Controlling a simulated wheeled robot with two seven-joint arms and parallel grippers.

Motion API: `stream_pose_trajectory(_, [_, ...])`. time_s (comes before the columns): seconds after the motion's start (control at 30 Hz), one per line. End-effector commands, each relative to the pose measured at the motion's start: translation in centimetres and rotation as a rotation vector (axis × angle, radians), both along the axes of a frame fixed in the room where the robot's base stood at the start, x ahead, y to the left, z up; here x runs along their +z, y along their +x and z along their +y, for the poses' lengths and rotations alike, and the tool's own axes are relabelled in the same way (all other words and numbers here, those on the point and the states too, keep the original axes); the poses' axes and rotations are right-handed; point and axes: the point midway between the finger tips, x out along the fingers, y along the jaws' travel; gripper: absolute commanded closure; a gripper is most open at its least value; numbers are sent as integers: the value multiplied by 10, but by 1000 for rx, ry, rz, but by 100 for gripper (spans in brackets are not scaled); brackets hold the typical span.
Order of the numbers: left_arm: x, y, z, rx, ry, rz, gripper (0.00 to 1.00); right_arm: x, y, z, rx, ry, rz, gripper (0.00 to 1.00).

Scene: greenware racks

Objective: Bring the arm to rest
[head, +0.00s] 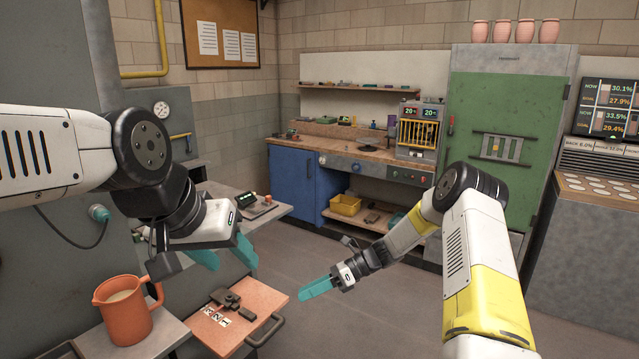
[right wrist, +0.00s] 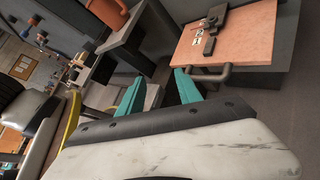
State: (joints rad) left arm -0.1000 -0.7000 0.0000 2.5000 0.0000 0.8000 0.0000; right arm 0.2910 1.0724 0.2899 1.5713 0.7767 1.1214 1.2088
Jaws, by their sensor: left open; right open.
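My left arm comes in from the left of the head view. Its gripper (head: 226,256) has teal fingers spread apart, with nothing between them, above the small stand with the orange top. My right arm, white and yellow, reaches in from the lower right. Its gripper (head: 317,288) points left over open floor, right of that stand; its fingers overlap in the head view. In the right wrist view the right gripper (right wrist: 158,91) shows two teal fingers apart and empty, close to the stand's handle in the picture; whether they touch it I cannot tell.
An orange jug (head: 124,312) stands on a grey surface at lower left. The orange board (head: 262,297) bears a dark clamp-like piece and number tags, with a handle (head: 265,331) at its edge. A workbench (head: 345,150) and green cabinet (head: 490,115) stand behind. The middle floor is clear.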

Motion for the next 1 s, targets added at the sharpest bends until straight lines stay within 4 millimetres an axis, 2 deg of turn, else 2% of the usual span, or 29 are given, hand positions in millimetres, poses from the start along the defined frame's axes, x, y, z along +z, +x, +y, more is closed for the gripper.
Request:
stream_pose_trajectory(0.03, [0,0,0,0,0,0,49,22,-4,-5,48,-39,-87,59])
stream_pose_trajectory(0.1, [0,0,0,0,0,0,49,45,-12,-14,117,-90,-207,59])
stream_pose_trajectory(0.37, [0,0,0,0,0,0,49,130,-51,-48,384,-271,-630,59])
stream_pose_trajectory(0.5, [0,0,0,0,0,0,49,172,-78,-67,532,-363,-843,59])
stream_pose_trajectory(0.8, [0,0,0,0,0,0,49,246,-146,-110,861,-553,-1260,59])
stream_pose_trajectory(1.0, [0,0,0,0,0,0,49,278,-197,-138,1085,-680,-1510,59])
